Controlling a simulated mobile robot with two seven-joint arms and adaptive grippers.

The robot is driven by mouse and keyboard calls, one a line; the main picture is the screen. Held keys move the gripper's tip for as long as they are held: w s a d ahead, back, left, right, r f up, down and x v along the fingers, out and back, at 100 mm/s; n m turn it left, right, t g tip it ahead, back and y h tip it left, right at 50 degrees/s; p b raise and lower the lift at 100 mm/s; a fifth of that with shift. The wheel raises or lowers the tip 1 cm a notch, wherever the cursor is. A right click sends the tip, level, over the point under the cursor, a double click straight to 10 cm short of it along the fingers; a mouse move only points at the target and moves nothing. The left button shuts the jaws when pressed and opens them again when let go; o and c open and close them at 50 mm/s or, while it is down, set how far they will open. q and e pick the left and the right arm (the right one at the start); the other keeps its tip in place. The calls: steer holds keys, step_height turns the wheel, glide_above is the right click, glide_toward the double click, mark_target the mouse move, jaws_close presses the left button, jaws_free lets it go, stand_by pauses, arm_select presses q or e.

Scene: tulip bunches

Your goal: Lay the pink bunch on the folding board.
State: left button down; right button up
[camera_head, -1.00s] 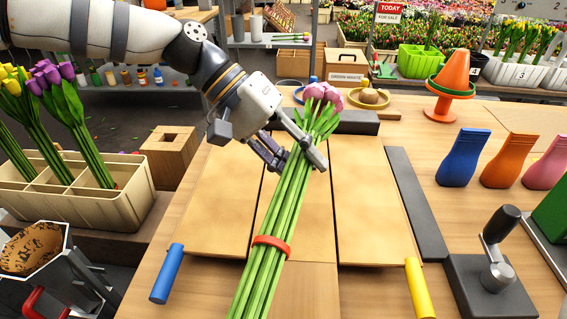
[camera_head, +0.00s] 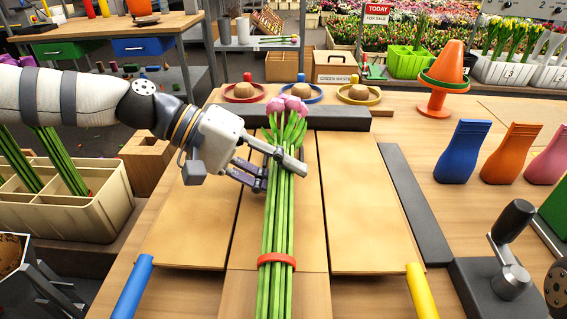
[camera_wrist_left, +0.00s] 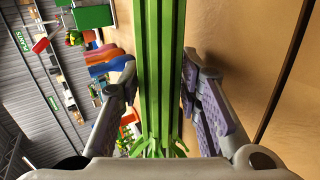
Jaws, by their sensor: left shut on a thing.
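The pink bunch (camera_head: 277,225) has pink tulip heads at the far end, long green stems and a red band around them near the near end. My left gripper (camera_head: 276,168) is shut on its stems just below the heads. The stems also show between the fingers in the left wrist view (camera_wrist_left: 160,70). The bunch lies lengthwise over the middle panel of the folding board (camera_head: 372,215), its heads by the dark bar at the back. I cannot tell whether the stems touch the board. My right gripper is not in view.
A blue handle (camera_head: 132,287) and a yellow handle (camera_head: 420,291) stand at the board's near corners. A dark bar (camera_head: 338,118) runs behind it. A dark strip (camera_head: 414,203) and a lever device (camera_head: 510,270) are on the right. A cream crate (camera_head: 95,215) with stems stands left.

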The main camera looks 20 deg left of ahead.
arm_select(q)
steer(key=shift+r, duration=0.1)
steer(key=c, duration=1.1)
jaws_free()
steer(key=shift+a, duration=0.1)
steer(key=shift+v, duration=5.95)
steer(key=shift+w, duration=0.1)
